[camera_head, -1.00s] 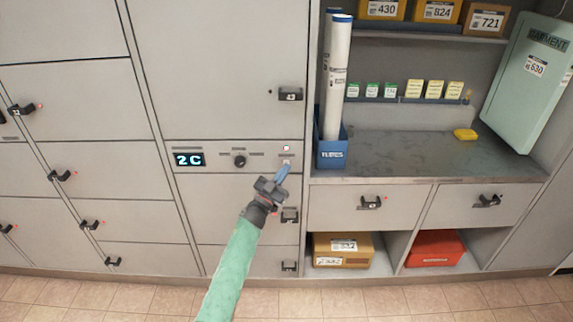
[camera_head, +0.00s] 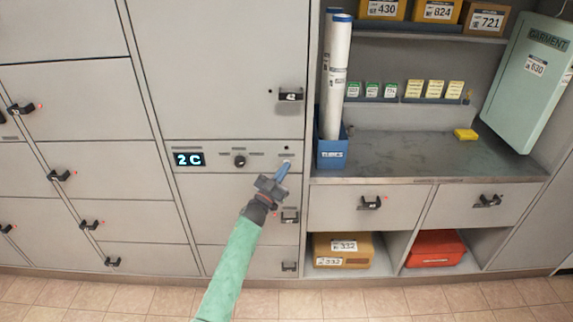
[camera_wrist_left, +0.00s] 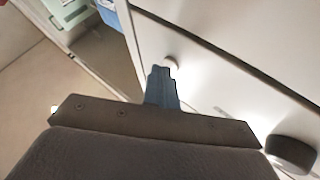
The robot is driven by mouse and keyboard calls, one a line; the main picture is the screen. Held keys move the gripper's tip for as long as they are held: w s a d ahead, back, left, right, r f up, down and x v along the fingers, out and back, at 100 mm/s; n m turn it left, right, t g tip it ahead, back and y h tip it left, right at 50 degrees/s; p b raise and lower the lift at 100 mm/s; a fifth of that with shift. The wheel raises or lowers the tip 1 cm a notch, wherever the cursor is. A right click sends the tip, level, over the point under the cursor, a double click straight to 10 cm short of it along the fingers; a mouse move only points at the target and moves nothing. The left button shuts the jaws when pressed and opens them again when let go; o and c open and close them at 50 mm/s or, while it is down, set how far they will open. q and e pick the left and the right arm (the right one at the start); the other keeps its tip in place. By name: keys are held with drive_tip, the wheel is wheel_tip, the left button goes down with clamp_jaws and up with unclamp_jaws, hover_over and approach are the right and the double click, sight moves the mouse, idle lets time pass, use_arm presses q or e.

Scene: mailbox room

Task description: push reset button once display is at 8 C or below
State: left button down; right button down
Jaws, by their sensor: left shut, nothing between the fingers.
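The display (camera_head: 189,159) on the locker panel reads 2 C in the head view. A dark knob (camera_head: 239,161) sits to its right, and shows in the left wrist view (camera_wrist_left: 291,154). The pale round reset button (camera_head: 287,162) is at the panel's right end, below a small indicator (camera_head: 286,147) that is dark. The button also shows in the left wrist view (camera_wrist_left: 171,62). My left gripper (camera_head: 283,168) is shut and empty, its blue fingertips at the button. In the left wrist view the fingertips (camera_wrist_left: 162,70) overlap the button's edge; contact is hard to tell. My right gripper is not in view.
Locker doors with black handles surround the panel; one handle (camera_head: 290,217) is just beside my left wrist. To the right are a blue tube bin (camera_head: 332,152), a grey counter (camera_head: 400,163) and drawers (camera_head: 365,208). The tiled floor (camera_head: 400,296) is clear.

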use_arm(q)
drive_tip(key=shift+s, duration=0.1)
drive_tip(key=shift+s+p, duration=0.45)
drive_tip(key=shift+s, duration=0.3)
drive_tip(key=s+p, duration=0.2)
drive_tip(key=s, duration=0.3)
idle(0.6)
idle(0.9)
